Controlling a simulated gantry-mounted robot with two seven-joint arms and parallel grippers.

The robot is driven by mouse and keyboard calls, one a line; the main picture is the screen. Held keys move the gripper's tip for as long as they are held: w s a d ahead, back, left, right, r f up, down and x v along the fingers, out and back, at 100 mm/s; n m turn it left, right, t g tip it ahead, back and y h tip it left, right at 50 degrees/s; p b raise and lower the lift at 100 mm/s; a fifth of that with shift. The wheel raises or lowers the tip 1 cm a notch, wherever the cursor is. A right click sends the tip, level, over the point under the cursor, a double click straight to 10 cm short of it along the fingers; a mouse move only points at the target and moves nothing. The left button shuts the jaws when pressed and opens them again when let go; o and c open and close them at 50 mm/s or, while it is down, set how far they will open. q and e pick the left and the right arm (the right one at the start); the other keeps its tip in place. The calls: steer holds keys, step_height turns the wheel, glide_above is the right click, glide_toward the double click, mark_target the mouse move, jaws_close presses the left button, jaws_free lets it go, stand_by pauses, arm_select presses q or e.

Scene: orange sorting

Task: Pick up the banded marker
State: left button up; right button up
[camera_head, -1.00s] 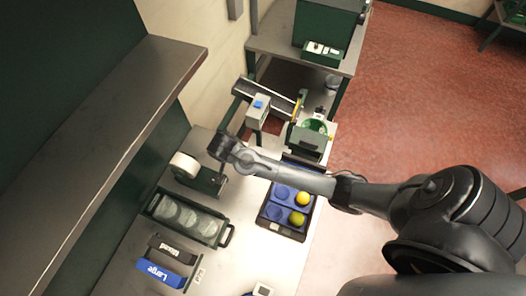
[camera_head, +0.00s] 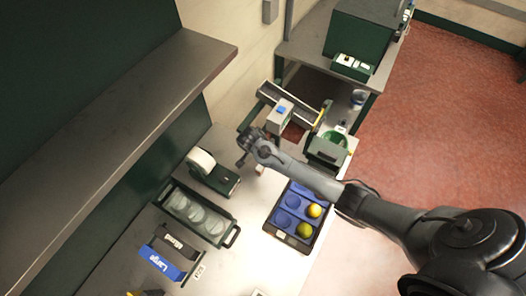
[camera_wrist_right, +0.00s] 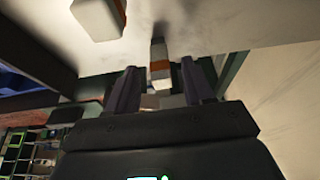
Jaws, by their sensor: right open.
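The banded marker (camera_wrist_right: 160,68) is a pale grey-white stick with an orange band, seen between my right gripper's fingers in the right wrist view. In the head view a small pale and reddish piece (camera_head: 260,170) just below my wrist appears to be the marker, partly hidden by the arm. My right gripper (camera_wrist_right: 160,76) is open, with a finger on each side of the marker; I cannot tell whether either touches it. In the head view the right gripper (camera_head: 243,158) is small and points down by the tape dispenser. My left gripper is out of view.
A tape dispenser (camera_head: 213,177) stands left of the gripper. A rack of clear discs (camera_head: 228,235) and blue "Large" label block (camera_head: 160,262) are at lower left. A pale block (camera_wrist_right: 97,18) hangs close by.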

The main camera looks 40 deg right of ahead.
steer(key=shift+x, duration=1.55)
steer(key=shift+w+r, duration=0.1)
steer(key=shift+c, duration=0.4)
jaws_close()
